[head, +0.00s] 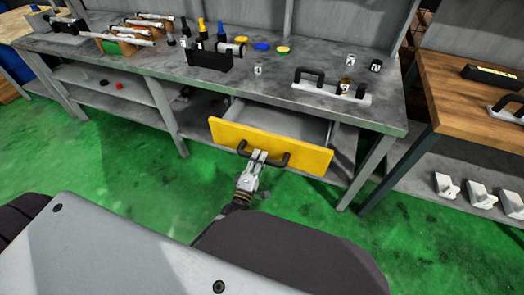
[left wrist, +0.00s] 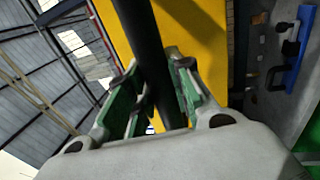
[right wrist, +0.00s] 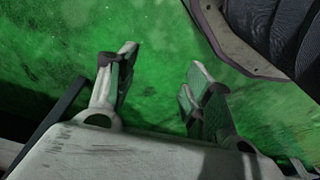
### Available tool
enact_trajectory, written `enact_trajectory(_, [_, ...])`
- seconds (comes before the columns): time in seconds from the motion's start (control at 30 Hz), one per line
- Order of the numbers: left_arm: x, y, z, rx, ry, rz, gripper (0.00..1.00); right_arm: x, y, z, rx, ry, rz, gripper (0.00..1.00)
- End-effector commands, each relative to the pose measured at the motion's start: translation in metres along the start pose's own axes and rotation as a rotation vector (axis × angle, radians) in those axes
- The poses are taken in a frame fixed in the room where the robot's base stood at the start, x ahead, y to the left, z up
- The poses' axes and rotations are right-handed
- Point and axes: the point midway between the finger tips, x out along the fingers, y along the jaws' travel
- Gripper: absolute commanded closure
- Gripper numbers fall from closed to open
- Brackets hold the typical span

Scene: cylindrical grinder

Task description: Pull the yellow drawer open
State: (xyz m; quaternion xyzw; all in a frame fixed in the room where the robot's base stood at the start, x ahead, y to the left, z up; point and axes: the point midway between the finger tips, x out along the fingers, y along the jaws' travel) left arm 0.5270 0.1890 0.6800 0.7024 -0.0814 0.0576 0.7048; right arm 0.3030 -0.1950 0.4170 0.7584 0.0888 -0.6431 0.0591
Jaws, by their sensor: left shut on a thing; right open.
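The yellow drawer (head: 290,150) under the grey workbench stands pulled out part way, and its grey inside shows behind the front panel. A black bar handle (head: 283,161) is fixed on its front. My left gripper (head: 257,158) is shut on the handle near its left part. In the left wrist view the black handle (left wrist: 146,38) runs between the green-padded fingers, with the yellow front (left wrist: 200,35) behind it. My right gripper (right wrist: 160,85) is open and empty over the green floor, seen in the right wrist view; I cannot make it out in the head view.
The grey workbench (head: 300,100) carries a black holder (head: 209,60), bottles, small jars and a white plate with a black handle (head: 332,92). A wooden-topped table (head: 450,95) stands at the right. The green floor (head: 130,160) before the bench is clear.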

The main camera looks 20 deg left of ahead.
Motion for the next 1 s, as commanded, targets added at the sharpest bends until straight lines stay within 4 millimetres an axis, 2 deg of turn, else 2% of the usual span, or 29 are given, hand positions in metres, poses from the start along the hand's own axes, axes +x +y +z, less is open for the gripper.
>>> enact_trajectory(0.3, [-0.037, 0.007, 0.001, 0.001, -0.003, -0.006, 1.00, 0.037, 0.011, 0.017, 0.003, 0.012, 0.019, 0.49])
enact_trajectory(0.5, [-0.055, 0.010, 0.001, 0.000, -0.003, -0.006, 1.00, 0.054, 0.017, 0.026, 0.004, 0.022, 0.028, 0.49])
enact_trajectory(0.73, [-0.066, 0.012, 0.001, 0.001, -0.002, -0.004, 1.00, 0.064, 0.021, 0.032, 0.005, 0.028, 0.033, 0.49])
enact_trajectory(1.0, [-0.068, 0.012, 0.001, 0.000, -0.002, -0.004, 1.00, 0.067, 0.021, 0.034, 0.005, 0.030, 0.034, 0.49])
